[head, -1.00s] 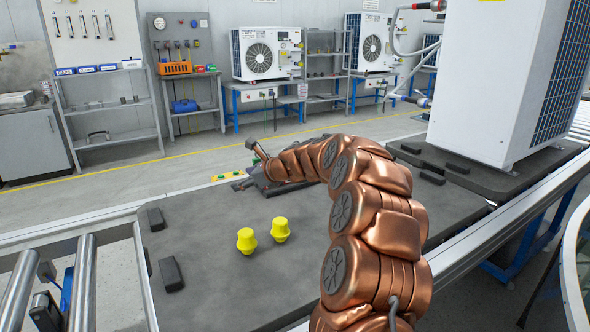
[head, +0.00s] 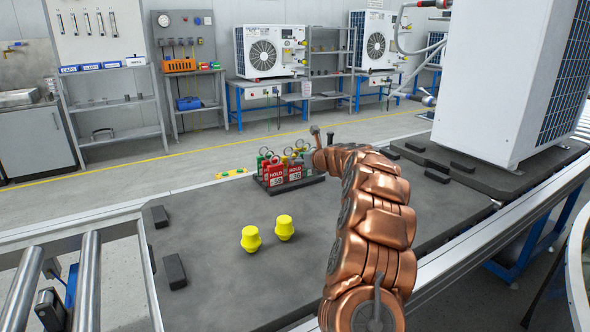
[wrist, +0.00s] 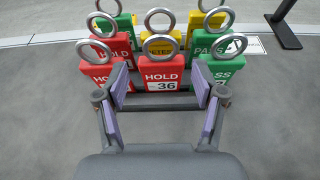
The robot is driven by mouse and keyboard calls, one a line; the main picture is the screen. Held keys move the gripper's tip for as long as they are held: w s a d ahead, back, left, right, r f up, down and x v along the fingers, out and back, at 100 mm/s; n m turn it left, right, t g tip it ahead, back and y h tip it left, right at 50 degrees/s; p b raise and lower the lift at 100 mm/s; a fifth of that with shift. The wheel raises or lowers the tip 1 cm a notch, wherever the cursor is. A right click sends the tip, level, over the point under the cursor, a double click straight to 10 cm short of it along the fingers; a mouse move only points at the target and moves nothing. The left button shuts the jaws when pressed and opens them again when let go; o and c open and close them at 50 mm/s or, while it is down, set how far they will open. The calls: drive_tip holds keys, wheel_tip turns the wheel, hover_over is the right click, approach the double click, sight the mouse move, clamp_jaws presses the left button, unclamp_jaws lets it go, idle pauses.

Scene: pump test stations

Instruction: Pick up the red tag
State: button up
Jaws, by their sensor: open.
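Several red HOLD tags with metal rings stand in a dark rack (head: 312,184) on the grey bench in the head view. In the wrist view, the front middle red tag (wrist: 160,72) reads HOLD 36 and stands upright. My gripper (wrist: 160,86) is open, with its purple pads on either side of this tag and its ring above them. I cannot tell whether the pads touch it. A second red tag (wrist: 101,73) is just left of the left finger, and a third red tag (wrist: 116,43) stands behind. In the head view my gripper is largely hidden.
Green PASS tags (wrist: 222,70) stand close right of the right finger, and a yellow tag (wrist: 166,38) stands behind. Two yellow caps (head: 251,239) sit on the bench. A large white unit (head: 500,80) stands at the right.

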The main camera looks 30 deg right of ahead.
sight(295, 167)
drive_tip(key=shift+b+x, duration=0.5)
drive_tip(key=shift+x, duration=1.3)
drive_tip(key=shift+w+d+f, duration=0.1)
drive_tip(key=shift+w+f, duration=0.15)
drive_tip(key=shift+w, duration=0.35)
drive_tip(key=c, duration=0.7)
